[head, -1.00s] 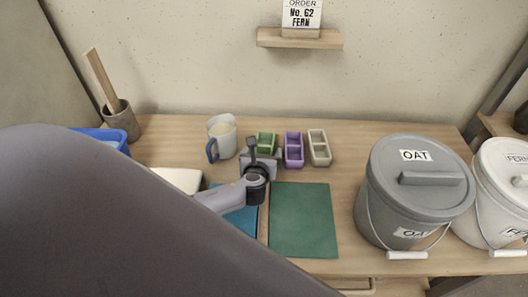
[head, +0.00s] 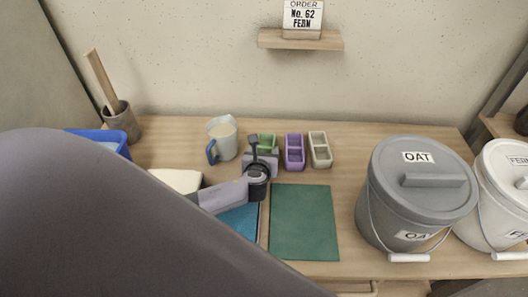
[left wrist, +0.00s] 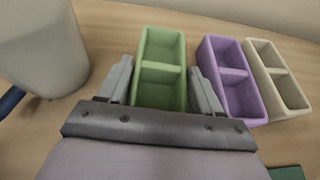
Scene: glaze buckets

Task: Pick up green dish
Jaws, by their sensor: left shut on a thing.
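The green dish (left wrist: 160,92), a small tray with two compartments, is upright between the fingers of my left gripper (left wrist: 160,68) in the left wrist view. The gripper is shut on it, one grey finger along each long side. In the head view the green dish (head: 268,139) shows behind my left gripper (head: 264,153), which hides its near part. I cannot tell whether the dish is clear of the table. My right gripper is in neither view.
A purple dish (head: 294,152) and a beige dish (head: 320,150) stand close on the right. A mug (head: 222,138) stands close on the left. A green mat (head: 304,222) lies in front; a grey OAT bucket (head: 405,205) stands further right.

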